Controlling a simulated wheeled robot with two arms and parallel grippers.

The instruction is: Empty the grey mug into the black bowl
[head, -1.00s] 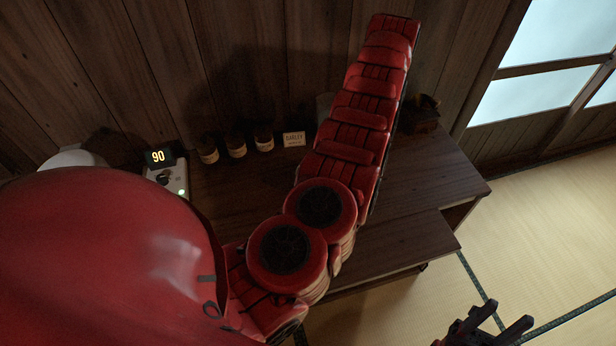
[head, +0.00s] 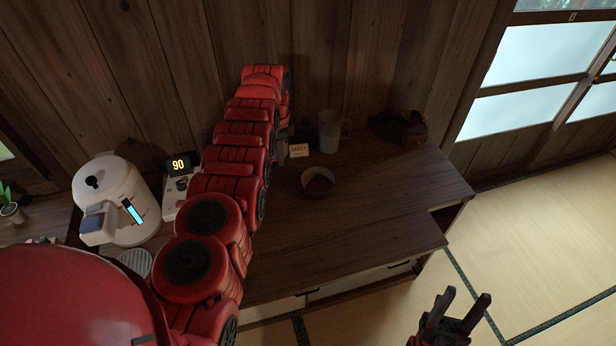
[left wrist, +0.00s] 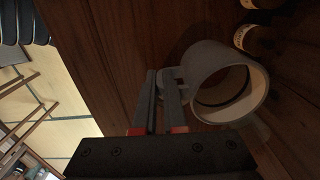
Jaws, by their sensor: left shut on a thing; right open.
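The grey mug (left wrist: 218,85) is in the left wrist view, its round mouth facing the camera and its inside dark; I cannot tell what it holds. My left gripper (left wrist: 160,100) is shut on the mug's handle. In the head view my red left arm hides this gripper and the mug. A dark round bowl (head: 318,183), apparently the black bowl, stands on the table to the right of that arm. My right gripper (head: 465,298) is open and empty, low at the right, in front of the table.
A white kettle (head: 128,200) stands at the left beside a device reading 90 (head: 178,165). A clear pitcher (head: 329,132), a small barley sign (head: 298,150) and a dark pot-like object (head: 405,127) stand along the wall. Jars (left wrist: 247,38) are near the mug. The right tabletop (head: 390,190) is clear.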

